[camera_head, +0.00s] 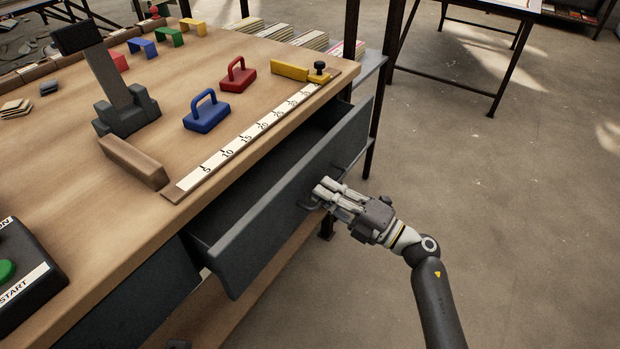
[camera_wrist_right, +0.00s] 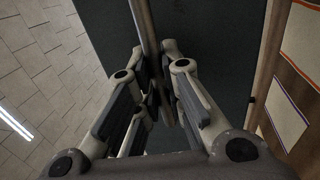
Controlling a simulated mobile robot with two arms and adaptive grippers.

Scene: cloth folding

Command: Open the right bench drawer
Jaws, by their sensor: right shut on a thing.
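The right bench drawer (camera_head: 290,200) is a dark grey drawer under the wooden bench top. It stands partly pulled out, and its dark inside shows between the front panel and the bench edge. My right gripper (camera_head: 322,190) is at the outer face of the drawer front, shut on the drawer handle (camera_head: 308,203). In the right wrist view the handle (camera_wrist_right: 147,40) is a bar running between the two fingers (camera_wrist_right: 158,95), with the dark drawer front (camera_wrist_right: 215,50) behind. The gripper hides part of the handle. My left gripper is not in view.
The bench top (camera_head: 190,60) carries a ruler strip (camera_head: 250,137), a blue handled block (camera_head: 207,118), a red handled block (camera_head: 238,78) and a grey stand (camera_head: 125,110). A black box with a green button (camera_head: 8,270) is at the left. The floor (camera_head: 520,200) to the right is clear.

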